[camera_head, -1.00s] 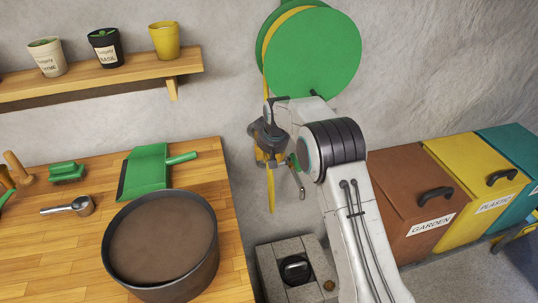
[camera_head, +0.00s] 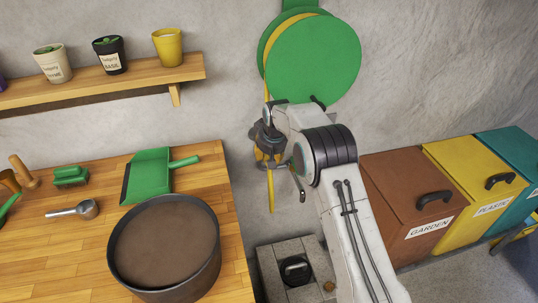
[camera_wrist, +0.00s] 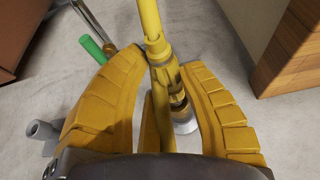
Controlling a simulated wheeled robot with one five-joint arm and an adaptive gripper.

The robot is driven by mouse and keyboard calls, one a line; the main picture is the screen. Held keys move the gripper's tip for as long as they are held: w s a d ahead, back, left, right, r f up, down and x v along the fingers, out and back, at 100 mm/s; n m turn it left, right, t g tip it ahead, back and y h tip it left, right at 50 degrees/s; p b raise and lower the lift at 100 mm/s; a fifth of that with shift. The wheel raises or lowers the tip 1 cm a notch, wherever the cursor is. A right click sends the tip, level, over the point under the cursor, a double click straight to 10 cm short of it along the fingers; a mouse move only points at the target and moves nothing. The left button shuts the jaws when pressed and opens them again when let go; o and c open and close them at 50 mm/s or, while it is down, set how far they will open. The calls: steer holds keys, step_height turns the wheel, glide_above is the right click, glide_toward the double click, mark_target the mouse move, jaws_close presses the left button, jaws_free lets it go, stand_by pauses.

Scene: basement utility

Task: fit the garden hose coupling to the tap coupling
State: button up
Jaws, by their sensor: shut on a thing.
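My gripper (camera_head: 268,152) is in front of the wall, below the green hose reel. In the wrist view its yellow fingers (camera_wrist: 160,72) are closed around the yellow hose coupling (camera_wrist: 175,92). The coupling has dark bands and a pale grey end. The yellow hose (camera_wrist: 150,22) runs up from it, and a yellow length (camera_head: 271,195) hangs below my gripper in the head view. A metal tap (camera_head: 297,186) with a green part is just right of my gripper, partly hidden by my arm. I cannot make out the tap coupling clearly.
The green reel (camera_head: 312,60) hangs on the wall above. A wooden bench (camera_head: 100,225) with a large round pot (camera_head: 118,270) stands left. The brown garden bin (camera_head: 390,195) stands right. A grey block (camera_head: 272,275) with a drain is below.

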steer(key=shift+w+a+r+p, duration=0.1)
steer(key=shift+w+a+p, duration=0.05)
steer(key=shift+w+p, duration=0.9)
steer(key=o, duration=1.2)
steer(key=shift+s, duration=0.1)
steer(key=v, duration=1.2)
